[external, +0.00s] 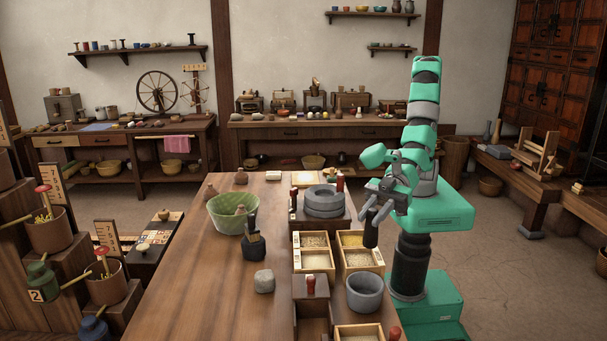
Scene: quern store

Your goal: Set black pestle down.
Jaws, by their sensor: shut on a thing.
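The black pestle (370,232) is a dark, short cylinder that hangs roughly upright below my gripper (373,211). My gripper is shut on its upper part. The pestle is above the right side of the wooden table (205,270), behind a grey stone mortar (364,296) and near the grain boxes (352,240). Its lower end looks clear of the things around it, but the exact height is hard to tell from this view.
A round stone quern (324,201) stands at the back right of the table. A green bowl (226,215), a dark pot with tools (254,247) and a grey stone (264,281) stand toward the middle. The table's left and front left are bare.

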